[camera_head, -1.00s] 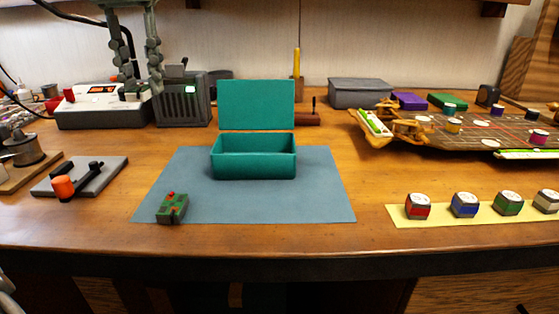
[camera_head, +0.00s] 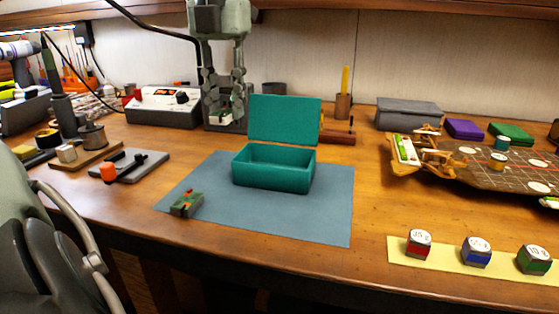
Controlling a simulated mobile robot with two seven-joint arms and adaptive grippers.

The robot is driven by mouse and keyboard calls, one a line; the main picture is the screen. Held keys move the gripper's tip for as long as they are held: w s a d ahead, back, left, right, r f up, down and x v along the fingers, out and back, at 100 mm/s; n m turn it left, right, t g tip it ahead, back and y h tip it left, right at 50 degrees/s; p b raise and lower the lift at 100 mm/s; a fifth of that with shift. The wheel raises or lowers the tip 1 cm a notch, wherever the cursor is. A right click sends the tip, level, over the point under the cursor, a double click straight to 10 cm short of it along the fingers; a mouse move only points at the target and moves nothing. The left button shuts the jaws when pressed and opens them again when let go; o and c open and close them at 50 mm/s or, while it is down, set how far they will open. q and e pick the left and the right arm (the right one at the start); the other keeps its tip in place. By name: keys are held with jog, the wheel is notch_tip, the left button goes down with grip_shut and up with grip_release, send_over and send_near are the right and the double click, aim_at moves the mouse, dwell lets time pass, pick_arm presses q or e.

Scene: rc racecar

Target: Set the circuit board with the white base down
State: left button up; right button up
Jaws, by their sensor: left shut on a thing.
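My left gripper (camera_head: 224,108) hangs from the top of the view, over the back of the bench and left of the teal box. It is shut on a small board with green and a pale, whitish underside, the circuit board with the white base (camera_head: 226,120). The fingers partly hide it, and it is held off the bench, in front of a dark device. A second green board with red parts (camera_head: 186,205) lies on the front left of the blue-grey mat (camera_head: 300,218). My right gripper is not in view.
The open teal box (camera_head: 272,178) stands on the mat with its lid up. A white device (camera_head: 165,108) stands left of the gripper. A grey plate with an orange knob (camera_head: 145,167) lies left of the mat. The mat is bare in front of the box.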

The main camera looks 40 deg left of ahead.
pick_arm(q)
send_over(277, 154)
jog(key=s+d, duration=0.2)
notch_tip(277, 154, down, 5)
jog(key=shift+f+p, duration=0.1)
jog(key=shift+p, duration=0.2)
notch_tip(277, 154, down, 4)
jog(key=shift+r, duration=0.1)
jog(key=shift+f, duration=0.2)
jog(key=o, duration=0.7)
jog(key=shift+o, duration=0.9)
jog(key=shift+r, duration=0.1)
notch_tip(277, 154, up, 12)
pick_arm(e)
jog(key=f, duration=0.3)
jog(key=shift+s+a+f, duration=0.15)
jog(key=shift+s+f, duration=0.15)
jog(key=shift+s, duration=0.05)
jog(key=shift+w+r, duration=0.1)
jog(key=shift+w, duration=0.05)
